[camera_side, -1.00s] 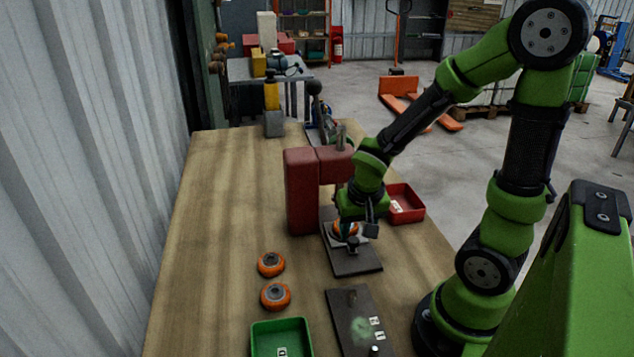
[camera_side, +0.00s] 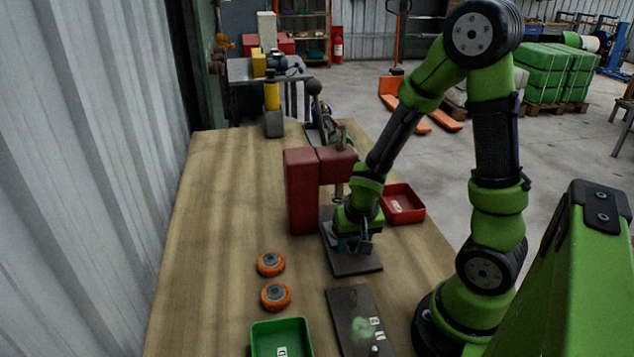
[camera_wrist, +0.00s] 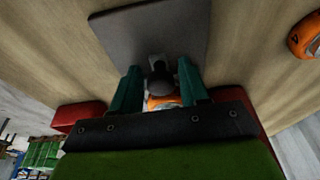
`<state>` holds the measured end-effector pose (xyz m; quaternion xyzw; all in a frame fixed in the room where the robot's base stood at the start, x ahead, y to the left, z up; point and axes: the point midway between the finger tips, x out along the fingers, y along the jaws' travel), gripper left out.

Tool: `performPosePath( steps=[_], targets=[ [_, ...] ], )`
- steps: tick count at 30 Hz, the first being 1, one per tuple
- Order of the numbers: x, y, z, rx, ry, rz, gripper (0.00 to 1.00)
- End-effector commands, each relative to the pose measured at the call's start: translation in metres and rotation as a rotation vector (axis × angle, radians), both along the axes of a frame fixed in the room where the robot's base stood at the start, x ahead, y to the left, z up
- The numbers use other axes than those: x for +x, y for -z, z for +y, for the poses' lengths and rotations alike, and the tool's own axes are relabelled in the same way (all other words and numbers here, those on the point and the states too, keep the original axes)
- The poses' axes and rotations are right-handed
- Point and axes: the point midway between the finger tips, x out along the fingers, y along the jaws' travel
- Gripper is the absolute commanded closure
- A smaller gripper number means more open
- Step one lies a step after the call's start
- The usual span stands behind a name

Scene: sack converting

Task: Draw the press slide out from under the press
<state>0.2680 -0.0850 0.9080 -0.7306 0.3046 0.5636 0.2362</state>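The red press (camera_side: 302,190) stands on the bench, its head reaching right over the slide. The press slide is a dark flat plate (camera_side: 352,264) that sticks out from under it toward the camera. In the wrist view the plate (camera_wrist: 150,32) carries a dark knob-topped handle (camera_wrist: 160,82), with an orange-rimmed wheel (camera_wrist: 163,102) just behind it. My gripper (camera_wrist: 160,72) is low over the plate, its teal fingers on either side of the handle with visible gaps. In the side view my gripper (camera_side: 352,246) hides the handle and wheel.
Two orange wheels (camera_side: 271,264) (camera_side: 275,296) lie left of the slide. A green tray (camera_side: 281,322) and a dark plate with labels (camera_side: 352,310) are nearer the camera. A red tray (camera_side: 420,208) sits right of the press. Bare bench lies left.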

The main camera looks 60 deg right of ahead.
Motion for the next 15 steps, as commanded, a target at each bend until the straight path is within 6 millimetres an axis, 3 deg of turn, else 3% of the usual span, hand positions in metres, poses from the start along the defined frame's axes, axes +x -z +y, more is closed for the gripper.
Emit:
performPosePath(
  steps=[5, 6, 9, 15],
  targets=[
    [-0.0036, 0.004, 0.0041, 0.007, -0.009, 0.013, 0.97],
    [-0.0036, 0.004, 0.0041, 0.006, -0.009, 0.012, 0.71],
    [-0.0032, 0.0037, 0.0038, 0.005, -0.009, 0.012, 0.56],
    [-0.0014, 0.0027, 0.0037, 0.005, -0.01, 0.006, 0.53]
  ],
)
